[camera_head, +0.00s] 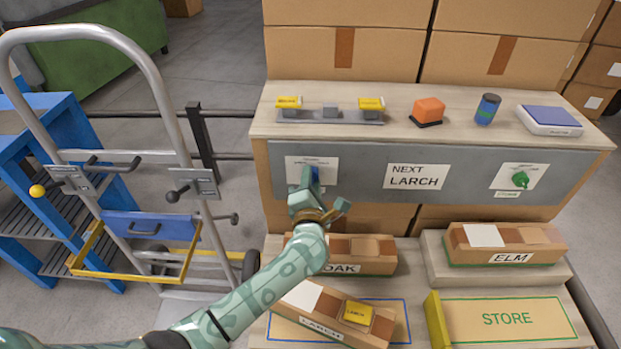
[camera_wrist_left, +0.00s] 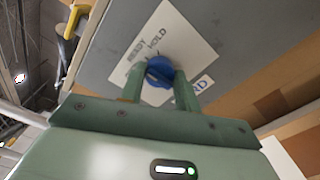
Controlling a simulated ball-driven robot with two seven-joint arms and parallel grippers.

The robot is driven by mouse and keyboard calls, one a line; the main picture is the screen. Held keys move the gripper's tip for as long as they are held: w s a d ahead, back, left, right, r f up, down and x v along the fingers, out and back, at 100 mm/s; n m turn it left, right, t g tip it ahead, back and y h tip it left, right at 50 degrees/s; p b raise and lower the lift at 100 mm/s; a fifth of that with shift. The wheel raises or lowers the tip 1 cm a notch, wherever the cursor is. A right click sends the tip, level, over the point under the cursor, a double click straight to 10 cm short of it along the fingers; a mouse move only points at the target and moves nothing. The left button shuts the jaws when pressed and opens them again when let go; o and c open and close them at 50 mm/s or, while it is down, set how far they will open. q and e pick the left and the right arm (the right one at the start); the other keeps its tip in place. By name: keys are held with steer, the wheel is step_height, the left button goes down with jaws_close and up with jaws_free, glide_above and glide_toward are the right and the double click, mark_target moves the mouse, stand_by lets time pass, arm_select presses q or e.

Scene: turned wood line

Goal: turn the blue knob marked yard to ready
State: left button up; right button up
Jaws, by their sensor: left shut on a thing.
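The blue knob (camera_head: 316,176) sits on a white plate on the grey front panel, at the panel's left end. In the left wrist view the blue knob (camera_wrist_left: 159,71) lies between the two green fingers of my left gripper (camera_wrist_left: 160,84), which is shut on it. The white plate (camera_wrist_left: 180,35) reads READY and HOLD, with a blue label ending in RD partly hidden by a finger. I cannot tell which word the knob points to. In the head view my left gripper (camera_head: 305,188) covers part of the knob and plate. My right gripper is not in view.
A green knob (camera_head: 520,179) is at the panel's right end, beyond a NEXT LARCH sign (camera_head: 414,177). Boxes marked OAK (camera_head: 375,265), ELM (camera_head: 545,236) and LARCH (camera_head: 312,300) lie below the panel. A hand truck (camera_head: 160,90) stands on the left.

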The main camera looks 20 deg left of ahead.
arm_select(q)
steer(key=shift+f, duration=0.1)
stand_by(0.4)
steer(key=o, duration=1)
steer(key=shift+d, duration=0.1)
steer(key=p+v, duration=0.3)
steer(key=v, duration=1.3)
steer(key=shift+s, duration=0.2)
